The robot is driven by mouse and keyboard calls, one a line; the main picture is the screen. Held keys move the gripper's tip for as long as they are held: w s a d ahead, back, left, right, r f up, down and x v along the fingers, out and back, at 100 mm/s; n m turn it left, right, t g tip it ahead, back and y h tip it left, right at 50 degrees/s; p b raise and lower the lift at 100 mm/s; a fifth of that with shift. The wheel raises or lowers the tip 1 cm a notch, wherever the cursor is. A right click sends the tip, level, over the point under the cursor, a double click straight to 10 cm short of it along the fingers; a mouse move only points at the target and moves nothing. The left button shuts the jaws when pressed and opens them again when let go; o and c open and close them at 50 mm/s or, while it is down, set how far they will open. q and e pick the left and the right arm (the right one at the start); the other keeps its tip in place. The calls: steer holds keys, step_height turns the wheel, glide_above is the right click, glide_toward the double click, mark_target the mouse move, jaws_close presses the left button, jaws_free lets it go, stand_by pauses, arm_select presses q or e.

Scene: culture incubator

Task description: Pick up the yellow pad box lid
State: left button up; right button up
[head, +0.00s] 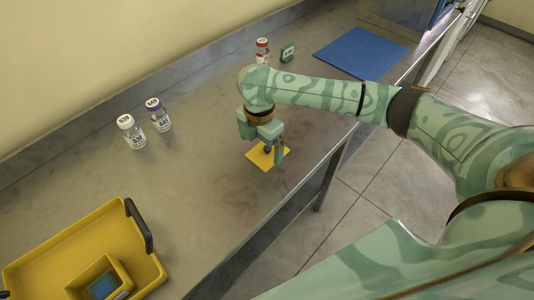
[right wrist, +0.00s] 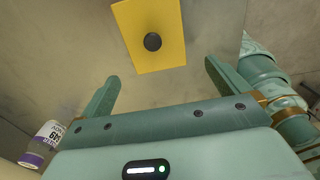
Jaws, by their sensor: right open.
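The yellow pad box lid (head: 262,160) lies flat on the grey bench, below my right gripper. It is a flat yellow square with a round dark knob, and it shows whole or nearly so at the top of the right wrist view (right wrist: 170,25). My right gripper (head: 272,156) is open and empty, pointing down over the lid. In the right wrist view its two fingers (right wrist: 160,78) are spread, with the lid and knob beyond the fingertips. The height between fingertips and lid is hard to judge. My left gripper is not in view.
A yellow tray (head: 70,237) with a dark handle stands front left, holding an open yellow box (head: 118,268) with something blue inside. Two labelled vials (head: 132,133) (head: 158,117), a red-capped vial (head: 262,48), a green box (head: 287,52) and a blue mat (head: 361,50) stand farther back.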

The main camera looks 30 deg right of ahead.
mark_target(260, 159)
step_height(260, 159, down, 5)
steer(key=shift+w+a+r+b, duration=0.1)
steer(key=shift+w+r+b, duration=0.1)
steer(key=shift+b, duration=0.85)
steer(key=shift+r, duration=0.1)
steer(key=shift+s, duration=0.1)
steer(key=c, duration=1)
